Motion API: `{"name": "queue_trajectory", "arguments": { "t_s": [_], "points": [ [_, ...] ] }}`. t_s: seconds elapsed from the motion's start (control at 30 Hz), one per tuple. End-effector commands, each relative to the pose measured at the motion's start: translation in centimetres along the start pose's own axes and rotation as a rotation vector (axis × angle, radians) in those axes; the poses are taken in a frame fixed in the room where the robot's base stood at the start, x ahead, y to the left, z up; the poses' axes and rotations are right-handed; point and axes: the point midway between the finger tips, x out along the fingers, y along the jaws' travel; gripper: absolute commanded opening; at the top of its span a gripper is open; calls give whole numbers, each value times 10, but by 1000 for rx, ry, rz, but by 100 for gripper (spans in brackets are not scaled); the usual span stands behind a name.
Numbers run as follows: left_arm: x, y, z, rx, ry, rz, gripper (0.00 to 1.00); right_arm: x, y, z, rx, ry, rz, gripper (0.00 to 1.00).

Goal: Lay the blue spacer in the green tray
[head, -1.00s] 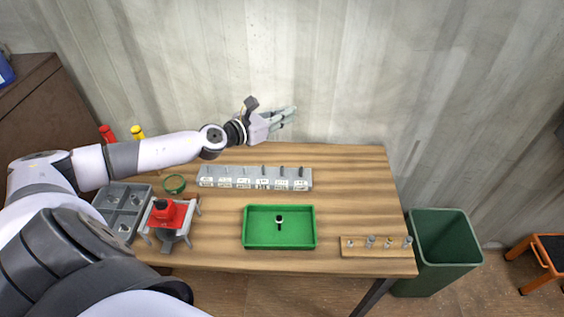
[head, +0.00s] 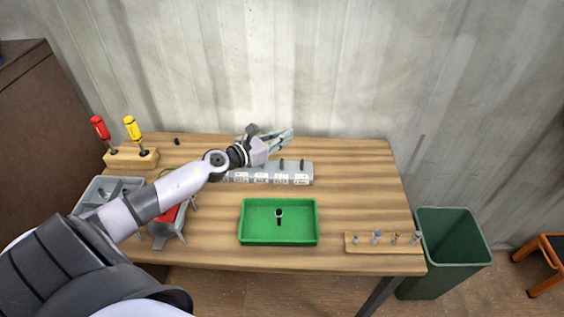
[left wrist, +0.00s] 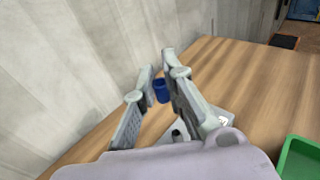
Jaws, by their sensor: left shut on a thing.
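The blue spacer (left wrist: 161,91) shows in the left wrist view as a short dark blue cylinder between my left fingertips. My left gripper (head: 285,138) is shut on it, above the back of the table, behind the grey labelled rack. The spacer cannot be made out in the head view. The green tray (head: 255,228) lies at the middle front of the table, nearer than the gripper. A small black and white part (head: 279,216) is in it. A corner of the tray also shows in the left wrist view (left wrist: 298,160). My right gripper is not in view.
The grey rack (head: 295,179) holds dark pins and is partly hidden by my arm. A wooden strip with small metal parts (head: 384,249) lies front right. A red vise (head: 170,217), grey bin (head: 93,192) and screwdriver stand (head: 130,159) are left. The table's right back is clear.

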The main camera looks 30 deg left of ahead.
Motion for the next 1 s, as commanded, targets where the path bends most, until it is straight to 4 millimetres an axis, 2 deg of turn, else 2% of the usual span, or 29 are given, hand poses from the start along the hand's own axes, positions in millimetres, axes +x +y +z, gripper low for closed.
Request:
{"name": "queue_trajectory", "arguments": {
  "t_s": [0.03,0.27,0.5,1.0],
  "points": [
    [2,0,-12,-6,-3,2,4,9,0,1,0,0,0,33],
    [5,0,-28,-2,-3,1,4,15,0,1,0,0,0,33],
    [10,0,-62,-5,-2,1,4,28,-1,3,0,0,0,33],
    [11,0,-72,1,-2,-1,4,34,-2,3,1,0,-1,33]
  ]
}}
